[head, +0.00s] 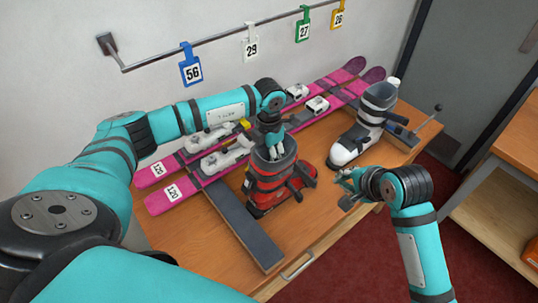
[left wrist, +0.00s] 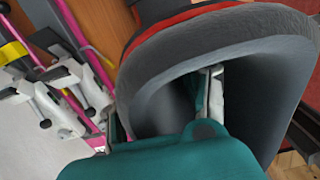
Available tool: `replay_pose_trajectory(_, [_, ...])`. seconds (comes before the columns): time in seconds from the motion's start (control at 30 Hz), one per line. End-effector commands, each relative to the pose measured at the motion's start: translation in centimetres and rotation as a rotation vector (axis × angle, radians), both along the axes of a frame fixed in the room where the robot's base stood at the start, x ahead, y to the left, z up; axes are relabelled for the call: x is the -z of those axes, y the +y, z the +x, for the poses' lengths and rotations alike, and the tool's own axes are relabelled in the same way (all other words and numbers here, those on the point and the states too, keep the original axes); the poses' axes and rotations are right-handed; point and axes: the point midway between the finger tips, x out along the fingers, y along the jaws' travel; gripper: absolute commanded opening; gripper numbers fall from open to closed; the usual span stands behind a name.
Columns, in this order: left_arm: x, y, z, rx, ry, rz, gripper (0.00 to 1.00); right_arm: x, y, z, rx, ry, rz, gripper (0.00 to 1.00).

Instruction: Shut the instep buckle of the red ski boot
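The red ski boot (head: 268,198) stands upright on the bench, with a dark grey cuff and liner. Red and dark buckle parts (head: 297,190) stick out on its right side; which is the instep buckle, and how far its lever is open, is too small to tell. My left gripper (head: 272,148) is at the boot's top. In the left wrist view one finger is inside the grey cuff (left wrist: 240,30) and the other outside, so it appears shut on the cuff wall. My right gripper (head: 345,188) is open and empty, right of the boot and apart from it.
Pink skis (head: 170,195) with bindings lie behind the boot. A white and grey boot (head: 357,138) stands at the right back. A dark grey bar (head: 240,225) lies left of the red boot. Numbered tags (head: 191,70) hang on a rail. The wooden bench (head: 325,215) is clear at front right.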

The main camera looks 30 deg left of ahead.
Motion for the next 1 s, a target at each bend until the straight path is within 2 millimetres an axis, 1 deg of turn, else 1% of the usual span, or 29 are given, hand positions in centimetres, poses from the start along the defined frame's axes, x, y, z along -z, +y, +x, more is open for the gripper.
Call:
replay_pose_trajectory(0.27, [-0.4, 0.2, 0.2, -0.003, -0.005, 0.002, 0.46, -0.1, 0.0, 0.0, 0.0, -0.001, 0.001, 0.0])
replay_pose_trajectory(0.37, [-1.3, 0.2, 0.3, -0.003, -0.007, 0.002, 0.46, -0.1, 0.0, 0.0, 0.0, -0.001, 0.001, 0.0])
replay_pose_trajectory(0.47, [-3.0, 0.2, 0.4, -0.001, -0.009, 0.002, 0.46, -0.1, 0.0, 0.0, 0.0, -0.001, 0.001, 0.0])
replay_pose_trajectory(0.6, [-6.0, 0.3, 0.5, -0.002, -0.01, 0.002, 0.46, -0.1, 0.0, 0.0, 0.0, -0.001, 0.001, 0.0])
replay_pose_trajectory(0.8, [-9.9, 0.2, 0.5, 0.0, -0.006, 0.001, 0.46, -0.1, 0.0, 0.0, 0.0, -0.001, 0.001, 0.0])
replay_pose_trajectory(0.9, [-11.1, 0.2, 0.5, -0.001, -0.005, 0.002, 0.46, -0.1, 0.0, 0.0, 0.0, -0.001, 0.001, 0.0])
replay_pose_trajectory(1.0, [-11.8, 0.2, 0.5, -0.001, -0.003, 0.001, 0.46, -0.1, 0.0, 0.0, 0.0, -0.001, 0.001, 0.0])
